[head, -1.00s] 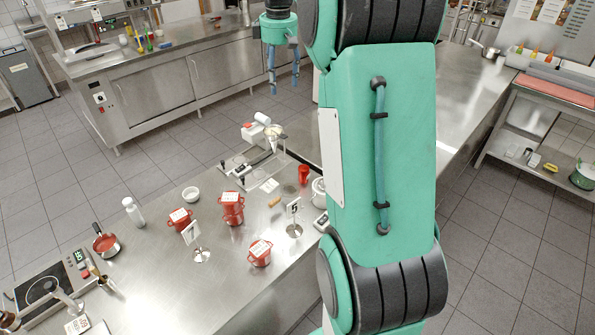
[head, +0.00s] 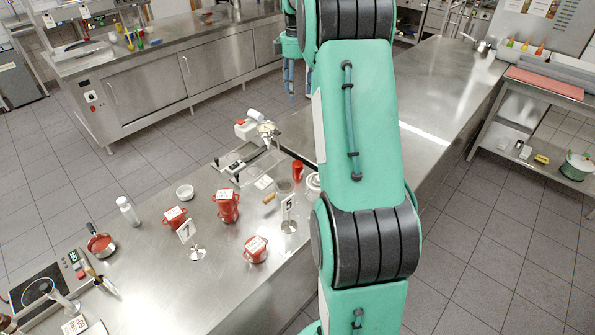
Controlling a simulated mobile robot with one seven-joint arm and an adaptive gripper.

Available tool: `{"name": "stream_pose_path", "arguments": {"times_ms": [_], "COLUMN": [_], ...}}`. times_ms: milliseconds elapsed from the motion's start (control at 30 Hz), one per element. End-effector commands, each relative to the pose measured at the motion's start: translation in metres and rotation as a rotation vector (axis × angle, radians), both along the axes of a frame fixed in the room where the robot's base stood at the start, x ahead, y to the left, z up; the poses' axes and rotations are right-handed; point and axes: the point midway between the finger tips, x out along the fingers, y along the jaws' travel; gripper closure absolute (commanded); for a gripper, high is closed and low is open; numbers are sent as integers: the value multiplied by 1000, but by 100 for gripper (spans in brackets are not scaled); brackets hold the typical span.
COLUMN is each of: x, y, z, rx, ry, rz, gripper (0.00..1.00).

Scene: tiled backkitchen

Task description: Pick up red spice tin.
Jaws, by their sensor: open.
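A small red cylinder (head: 297,171), which looks like the red spice tin, stands upright on the steel counter (head: 180,275), close to my arm's left edge in the picture. My gripper (head: 299,92) hangs with its fingers pointing down, above and beyond the tin in the picture. The fingers are apart, with nothing between them. My arm hides part of the gripper's right side. The gripper is clear of the tin and touches nothing that I can see.
Red lidded pots (head: 175,217), some stacked (head: 228,206), and another (head: 256,249) stand left of the tin. Number stands (head: 289,215) and a white bowl (head: 185,192) are nearby. A device with a funnel (head: 267,130) stands behind. The counter to the right is mostly clear.

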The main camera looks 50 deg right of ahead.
Motion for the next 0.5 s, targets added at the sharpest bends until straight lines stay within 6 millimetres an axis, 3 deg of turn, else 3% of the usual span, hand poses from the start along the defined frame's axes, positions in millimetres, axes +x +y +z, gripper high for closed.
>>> {"name": "stream_pose_path", "arguments": {"times_ms": [267,500], "x": [-1,-1], "y": [1,1], "z": [-87,-182], "rx": [4,4], "ry": [4,4], "rz": [0,-1], "gripper": [43,43]}}
